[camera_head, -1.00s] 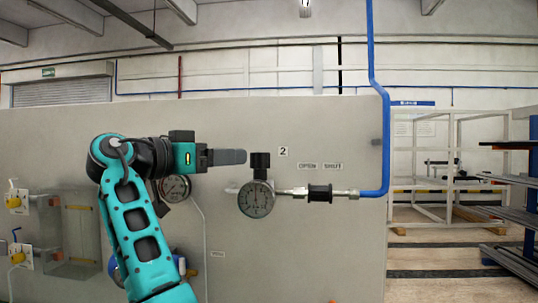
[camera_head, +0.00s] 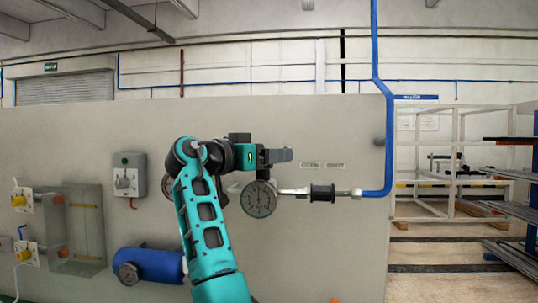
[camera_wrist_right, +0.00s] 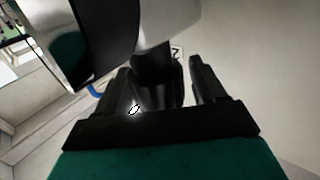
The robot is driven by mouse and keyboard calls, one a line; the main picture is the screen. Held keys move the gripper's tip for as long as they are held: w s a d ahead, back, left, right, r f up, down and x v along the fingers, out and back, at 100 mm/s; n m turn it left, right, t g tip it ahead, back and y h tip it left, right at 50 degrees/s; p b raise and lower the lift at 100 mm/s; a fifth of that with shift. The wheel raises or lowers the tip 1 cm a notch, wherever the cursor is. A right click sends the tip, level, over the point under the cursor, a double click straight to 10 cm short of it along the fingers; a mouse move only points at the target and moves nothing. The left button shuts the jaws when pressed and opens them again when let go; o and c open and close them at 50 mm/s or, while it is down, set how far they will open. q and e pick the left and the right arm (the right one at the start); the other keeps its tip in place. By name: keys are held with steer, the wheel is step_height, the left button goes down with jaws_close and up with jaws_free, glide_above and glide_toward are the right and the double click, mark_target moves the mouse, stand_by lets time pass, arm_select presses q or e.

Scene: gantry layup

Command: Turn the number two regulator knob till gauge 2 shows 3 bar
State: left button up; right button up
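Gauge 2 (camera_head: 258,198) is a round dial on the grey panel; its needle is too small to read surely. My right gripper (camera_head: 280,155) is just above it and hides the regulator knob and number label in the head view. In the right wrist view, the black knob (camera_wrist_right: 156,80) stands between the two dark fingers of my right gripper (camera_wrist_right: 159,66). A narrow gap shows beside the right-hand finger, so the gripper looks open around the knob. The number 2 label (camera_wrist_right: 177,52) shows partly behind it. My left gripper is not in view.
A black fitting (camera_head: 322,193) and a blue pipe (camera_head: 388,140) run right from gauge 2. A blue tank (camera_head: 150,264), a grey box (camera_head: 129,176) and a clear case (camera_head: 85,228) are on the panel at left. The lower right panel is clear.

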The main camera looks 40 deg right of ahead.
steer(key=c, duration=1)
steer(key=shift+o, duration=0.2)
steer(key=shift+t, duration=0.4)
